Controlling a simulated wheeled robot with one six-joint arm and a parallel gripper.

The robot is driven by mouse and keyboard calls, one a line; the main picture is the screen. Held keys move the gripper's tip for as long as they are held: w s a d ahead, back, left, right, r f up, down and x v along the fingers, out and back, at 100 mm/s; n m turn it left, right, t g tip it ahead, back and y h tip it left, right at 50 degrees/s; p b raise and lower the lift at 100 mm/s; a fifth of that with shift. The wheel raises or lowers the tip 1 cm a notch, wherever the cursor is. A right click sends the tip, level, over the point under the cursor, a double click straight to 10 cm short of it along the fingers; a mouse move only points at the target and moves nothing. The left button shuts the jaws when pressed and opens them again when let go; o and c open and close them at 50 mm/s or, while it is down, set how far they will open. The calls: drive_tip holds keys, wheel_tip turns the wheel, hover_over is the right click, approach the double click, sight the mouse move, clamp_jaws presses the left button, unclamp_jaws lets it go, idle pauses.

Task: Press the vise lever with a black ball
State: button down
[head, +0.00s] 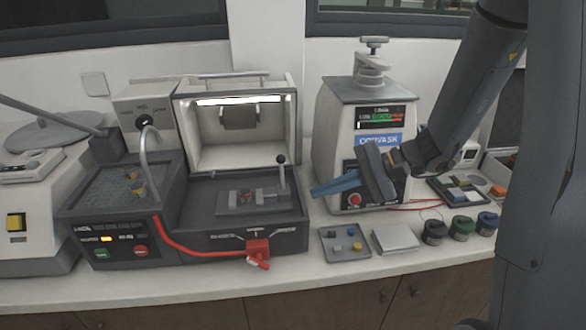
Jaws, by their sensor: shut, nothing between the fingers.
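The vise lever (282,176) is a thin upright rod topped by a black ball (281,159). It stands at the right side of the vise (240,203), which sits on the dark bed of the open-hooded machine (202,216). Something small and red shows at the vise. My gripper (318,190) has blue fingers that are shut and empty. It reaches in from the right, with its fingertips pointing left. In the picture the tips are a short way right of the lever and lower than the ball, apart from it. The depth between them is hard to tell.
The raised hood (243,156) stands behind the vise. A white press (340,125) stands behind my gripper. A red handle (257,250) is at the machine's front. A grey tray of small blocks (345,244), a silver plate (395,237) and several jars (461,227) lie to the right.

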sight(282, 172)
drive_tip(key=w+r+t, duration=0.1)
drive_tip(key=w, duration=0.1)
drive_tip(key=w+d+m+t+y, duration=0.1)
drive_tip(key=w+d+r+t, duration=0.1)
drive_tip(key=w, duration=0.1)
drive_tip(key=shift+w+d+r+m, duration=0.2)
drive_tip(key=shift+w+r+m, duration=0.1)
drive_tip(key=shift+r+m, duration=0.1)
drive_tip(key=p+x, duration=0.3)
drive_tip(key=x, duration=0.7)
drive_tip(key=shift+s+a+r+p, duration=0.1)
drive_tip(key=shift+a+p, duration=0.05)
drive_tip(key=shift+p, duration=0.15)
